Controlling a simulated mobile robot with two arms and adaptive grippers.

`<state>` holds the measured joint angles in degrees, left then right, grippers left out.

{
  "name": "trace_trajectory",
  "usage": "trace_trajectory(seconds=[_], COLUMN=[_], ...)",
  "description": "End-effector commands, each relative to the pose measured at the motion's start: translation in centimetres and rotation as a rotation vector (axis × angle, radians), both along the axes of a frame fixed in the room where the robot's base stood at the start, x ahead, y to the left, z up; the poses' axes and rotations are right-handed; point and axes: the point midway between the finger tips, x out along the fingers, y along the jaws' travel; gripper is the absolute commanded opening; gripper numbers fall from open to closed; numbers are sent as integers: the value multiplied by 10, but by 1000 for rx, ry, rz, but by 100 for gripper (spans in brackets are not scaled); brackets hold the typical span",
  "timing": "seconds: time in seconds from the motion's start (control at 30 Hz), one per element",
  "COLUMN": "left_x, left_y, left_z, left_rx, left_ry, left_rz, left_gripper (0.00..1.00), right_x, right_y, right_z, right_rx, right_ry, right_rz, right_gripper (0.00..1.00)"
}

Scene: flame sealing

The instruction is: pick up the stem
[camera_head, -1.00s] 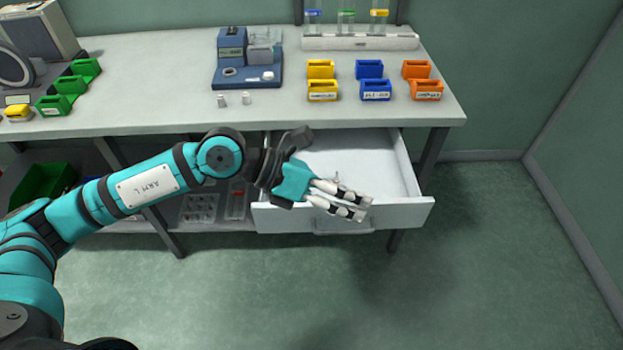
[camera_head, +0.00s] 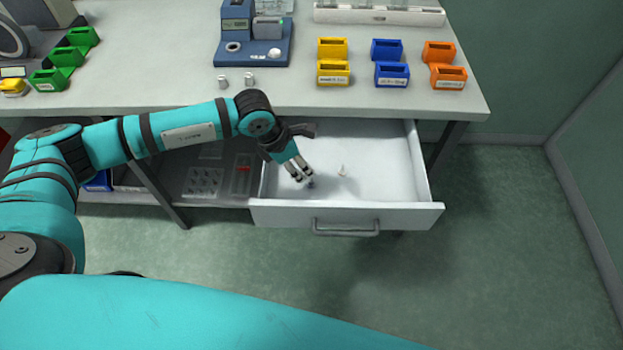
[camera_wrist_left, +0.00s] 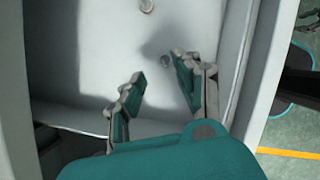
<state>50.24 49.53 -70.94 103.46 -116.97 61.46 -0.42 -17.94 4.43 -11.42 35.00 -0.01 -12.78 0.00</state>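The open drawer (camera_head: 385,185) holds two small pieces, and I cannot tell for sure which is the stem. A small pale upright piece (camera_head: 342,170) stands in the middle of the drawer; a pale piece also shows at the top edge of the left wrist view (camera_wrist_left: 146,6). A tiny grey piece (camera_head: 311,184) lies by my left fingertips; it seems to be the small round thing just beyond the finger gap in the left wrist view (camera_wrist_left: 165,61). My left gripper (camera_head: 302,178) is inside the drawer, pointing down, open and empty. My right gripper is out of view.
The drawer's front panel (camera_head: 400,216) and side walls surround my left gripper. The bench top (camera_head: 150,90) overhangs the back. On it stand a blue device (camera_head: 252,55), two small grey caps (camera_head: 236,80), and yellow, blue and orange bins. The drawer's right part is bare.

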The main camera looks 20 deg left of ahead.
Motion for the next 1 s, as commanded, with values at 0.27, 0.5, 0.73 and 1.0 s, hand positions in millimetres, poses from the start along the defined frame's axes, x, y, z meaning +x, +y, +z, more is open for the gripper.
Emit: trace_trajectory(seconds=[0.27,0.5,0.73,1.0], left_x=[3,10,12,12], left_y=[-8,-21,-23,-23], left_z=[-19,-52,-60,-60], left_rx=[-1,-2,-2,-2], left_ry=[1,2,0,0], left_rz=[-1,2,1,1], left_gripper=[34,34,34,13], right_x=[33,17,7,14], right_y=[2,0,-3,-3], right_z=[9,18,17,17], right_rx=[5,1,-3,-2], right_ry=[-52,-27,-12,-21], right_rz=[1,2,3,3], right_gripper=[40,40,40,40])
